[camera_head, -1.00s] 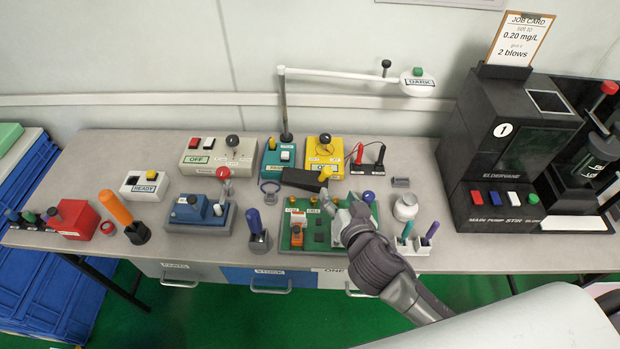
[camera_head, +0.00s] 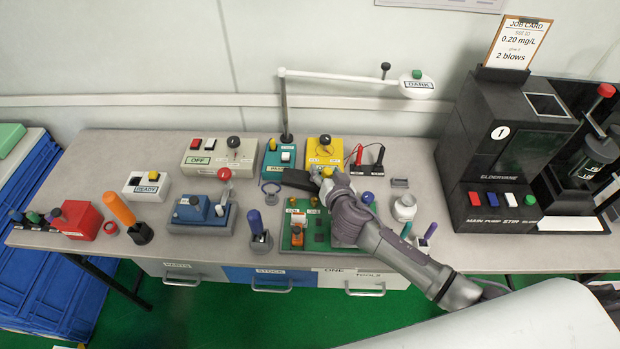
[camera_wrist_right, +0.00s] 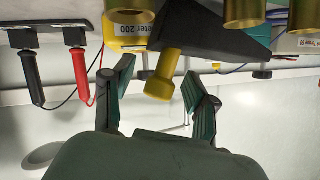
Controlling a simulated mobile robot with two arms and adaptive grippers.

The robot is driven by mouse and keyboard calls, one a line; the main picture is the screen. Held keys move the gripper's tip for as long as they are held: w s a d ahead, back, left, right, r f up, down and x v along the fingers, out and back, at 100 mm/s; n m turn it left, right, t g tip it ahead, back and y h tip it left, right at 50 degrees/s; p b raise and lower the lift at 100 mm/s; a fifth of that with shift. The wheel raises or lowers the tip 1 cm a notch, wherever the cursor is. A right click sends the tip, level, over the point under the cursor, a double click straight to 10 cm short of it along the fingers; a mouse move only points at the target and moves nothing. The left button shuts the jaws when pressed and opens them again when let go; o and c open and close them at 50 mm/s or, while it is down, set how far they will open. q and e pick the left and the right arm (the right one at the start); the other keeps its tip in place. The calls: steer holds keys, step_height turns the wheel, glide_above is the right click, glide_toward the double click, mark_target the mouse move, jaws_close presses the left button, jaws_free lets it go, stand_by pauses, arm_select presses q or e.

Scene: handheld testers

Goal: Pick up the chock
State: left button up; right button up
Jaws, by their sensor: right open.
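The chock (camera_head: 299,179) is a black wedge with a yellow peg-like handle; it lies near the middle of the bench, in front of the teal and yellow testers. My right gripper (camera_head: 328,177) is at its handle end and partly covers it in the head view. In the right wrist view the black wedge (camera_wrist_right: 205,38) shows with its yellow handle (camera_wrist_right: 162,78) pointing between my open fingers (camera_wrist_right: 158,72). I see a gap between the handle and each finger; the gripper holds nothing. My left gripper is not in view.
The yellow tester (camera_head: 325,150) and teal tester (camera_head: 277,157) stand close behind. Red and black probes (camera_head: 369,157) are to the right. The large black machine (camera_head: 505,150) fills the right end.

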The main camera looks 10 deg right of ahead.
jaws_close()
stand_by(0.3)
steer(key=shift+r, duration=0.15)
